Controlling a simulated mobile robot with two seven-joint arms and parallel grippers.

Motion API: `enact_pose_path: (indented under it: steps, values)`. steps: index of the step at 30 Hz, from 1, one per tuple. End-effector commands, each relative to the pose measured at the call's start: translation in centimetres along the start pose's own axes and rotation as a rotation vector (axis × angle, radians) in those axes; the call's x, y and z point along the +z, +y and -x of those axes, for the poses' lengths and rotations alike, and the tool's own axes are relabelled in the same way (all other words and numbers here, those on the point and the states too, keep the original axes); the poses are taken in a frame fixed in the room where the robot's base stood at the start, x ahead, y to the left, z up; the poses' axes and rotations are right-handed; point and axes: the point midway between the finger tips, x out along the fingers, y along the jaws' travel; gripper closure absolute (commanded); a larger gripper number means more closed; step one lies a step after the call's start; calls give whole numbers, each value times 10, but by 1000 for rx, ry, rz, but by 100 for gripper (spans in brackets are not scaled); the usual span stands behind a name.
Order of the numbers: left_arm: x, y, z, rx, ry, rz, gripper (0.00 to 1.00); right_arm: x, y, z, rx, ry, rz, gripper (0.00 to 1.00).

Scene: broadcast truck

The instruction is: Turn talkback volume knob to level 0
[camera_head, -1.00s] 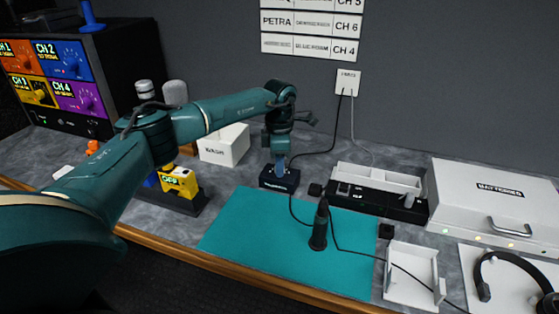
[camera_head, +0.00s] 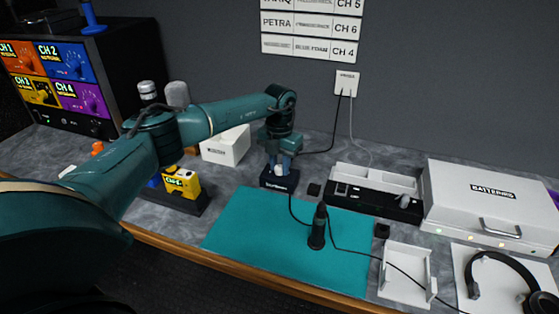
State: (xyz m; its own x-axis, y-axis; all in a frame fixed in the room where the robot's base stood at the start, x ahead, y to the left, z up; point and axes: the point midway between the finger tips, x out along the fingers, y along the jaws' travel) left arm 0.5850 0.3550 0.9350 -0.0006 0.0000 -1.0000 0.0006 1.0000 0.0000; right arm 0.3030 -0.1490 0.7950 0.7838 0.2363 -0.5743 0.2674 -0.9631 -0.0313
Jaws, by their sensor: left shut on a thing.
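A small dark box (camera_head: 279,182) with white lettering, too blurred to read, stands just behind the teal mat. A pale knob (camera_head: 278,170) shows on its top, partly covered by my gripper. My left arm reaches in from the left, and my left gripper (camera_head: 279,164) points down over the box, shut on the knob. The fingers hide most of the knob, and I cannot read its level. My right gripper is not in view.
A teal mat (camera_head: 255,230) lies in front, with a dark upright device (camera_head: 317,228) and its cable. Yellow units (camera_head: 182,183) stand left, a white box (camera_head: 226,147) behind. A black tray (camera_head: 370,200), white case (camera_head: 490,205) and headphones (camera_head: 500,259) are at right.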

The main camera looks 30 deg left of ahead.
Motion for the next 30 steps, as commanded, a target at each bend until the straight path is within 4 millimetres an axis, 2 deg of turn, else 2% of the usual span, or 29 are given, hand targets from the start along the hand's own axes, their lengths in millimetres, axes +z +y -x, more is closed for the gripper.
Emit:
enact_pose_path:
  steps: [18,30]
  values:
    - [0,0,3,-1,-1,566,98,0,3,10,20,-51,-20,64]
    - [1,0,2,0,-2,782,98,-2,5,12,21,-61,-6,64]
